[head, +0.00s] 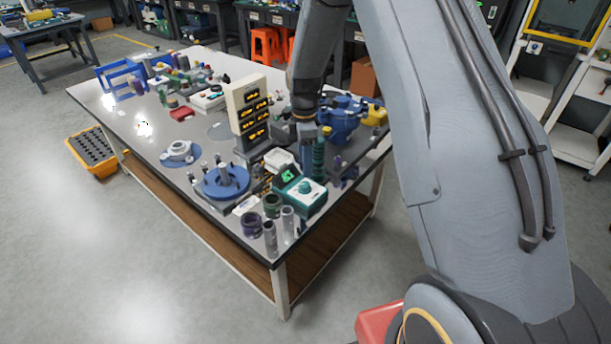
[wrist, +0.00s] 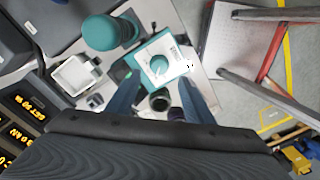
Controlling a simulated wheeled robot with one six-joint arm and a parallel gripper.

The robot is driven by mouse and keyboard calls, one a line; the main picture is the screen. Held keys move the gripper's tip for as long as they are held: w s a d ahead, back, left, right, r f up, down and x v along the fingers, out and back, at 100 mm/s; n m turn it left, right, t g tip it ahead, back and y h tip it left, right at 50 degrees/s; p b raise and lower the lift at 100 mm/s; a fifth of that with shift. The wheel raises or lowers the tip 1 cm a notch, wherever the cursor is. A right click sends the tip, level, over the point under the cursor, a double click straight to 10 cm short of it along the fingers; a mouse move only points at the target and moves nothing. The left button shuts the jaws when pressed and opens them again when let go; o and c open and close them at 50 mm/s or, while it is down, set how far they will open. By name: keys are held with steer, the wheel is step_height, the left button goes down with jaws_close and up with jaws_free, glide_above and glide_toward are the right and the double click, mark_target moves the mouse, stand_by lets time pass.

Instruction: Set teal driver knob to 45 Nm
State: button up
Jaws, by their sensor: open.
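The marks and the knob's setting are too small to read. My gripper (wrist: 160,82) is open and empty, its blue fingers spread to either side below the knob in the picture, apart from it. In the head view my gripper (head: 307,150) is behind the driver, partly hidden.
A teal cylinder (wrist: 105,30) stands close beside the driver. A green-lit screen (head: 288,175), a white tray (wrist: 75,75) and dark cups (head: 272,206) crowd round it. A panel with yellow digits (head: 250,107) rises left of my arm.

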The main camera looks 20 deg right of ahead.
mark_target(305, 184)
steer(key=shift+s+f+p, duration=0.1)
steer(key=shift+f+p, duration=1.15)
steer(key=shift+f, duration=2.7)
steer(key=c, duration=1.1)
steer(key=shift+o, duration=0.2)
